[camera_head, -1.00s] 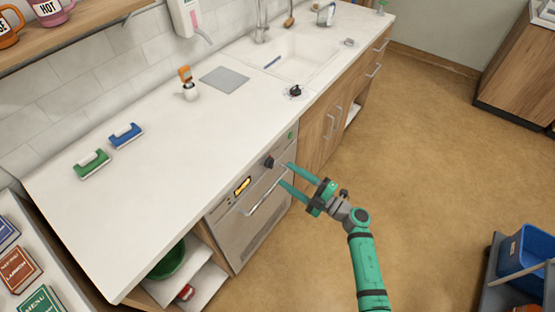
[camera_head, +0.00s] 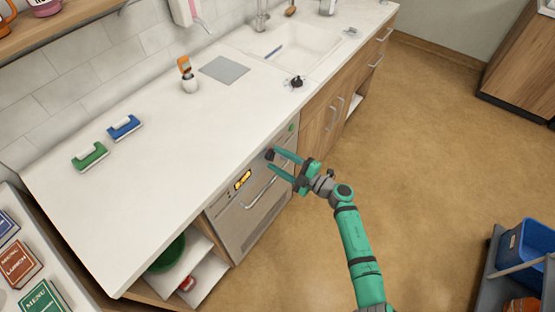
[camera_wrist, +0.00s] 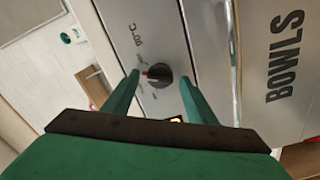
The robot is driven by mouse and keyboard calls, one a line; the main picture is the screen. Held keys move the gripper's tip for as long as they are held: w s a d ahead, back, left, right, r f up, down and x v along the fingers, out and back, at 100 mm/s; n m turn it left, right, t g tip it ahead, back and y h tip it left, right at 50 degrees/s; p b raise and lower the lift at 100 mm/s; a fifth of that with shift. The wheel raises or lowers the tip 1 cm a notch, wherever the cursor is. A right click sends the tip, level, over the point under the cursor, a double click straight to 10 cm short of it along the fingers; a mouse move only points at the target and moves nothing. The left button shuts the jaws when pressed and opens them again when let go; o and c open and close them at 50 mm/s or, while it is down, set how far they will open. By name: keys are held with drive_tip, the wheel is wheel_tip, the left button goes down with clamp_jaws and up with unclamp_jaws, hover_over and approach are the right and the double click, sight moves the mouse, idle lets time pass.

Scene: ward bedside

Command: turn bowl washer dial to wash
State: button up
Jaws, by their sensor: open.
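The bowl washer (camera_head: 240,212) is a steel-fronted machine under the counter, with the word BOWLS on its front in the wrist view. Its dial (camera_wrist: 158,75) is a dark round knob with a red mark, on the steel control strip near a "60°C" label. The dial also shows in the head view (camera_head: 269,154), at the fingertips. My gripper (camera_head: 272,159) is open, with its green fingers (camera_wrist: 158,92) on either side of the dial. I cannot tell whether the fingers touch it. The lit display (camera_head: 243,180) is left of the dial in the head view.
The washer's bar handle (camera_head: 262,192) runs just below my gripper. The white counter edge (camera_head: 215,190) overhangs above the panel. A green button (camera_head: 291,127) is right of the dial. Open floor (camera_head: 420,160) lies to the right.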

drive_tip(key=shift+w+a, duration=0.2)
drive_tip(key=c, duration=1.1)
drive_tip(key=shift+o, duration=0.2)
drive_tip(key=shift+n, duration=0.6)
drive_tip(key=o, duration=1.1)
drive_tip(key=shift+c, duration=0.2)
drive_tip(key=v, duration=1)
drive_tip(key=shift+s+d, duration=0.25)
drive_tip(key=shift+d, duration=0.05)
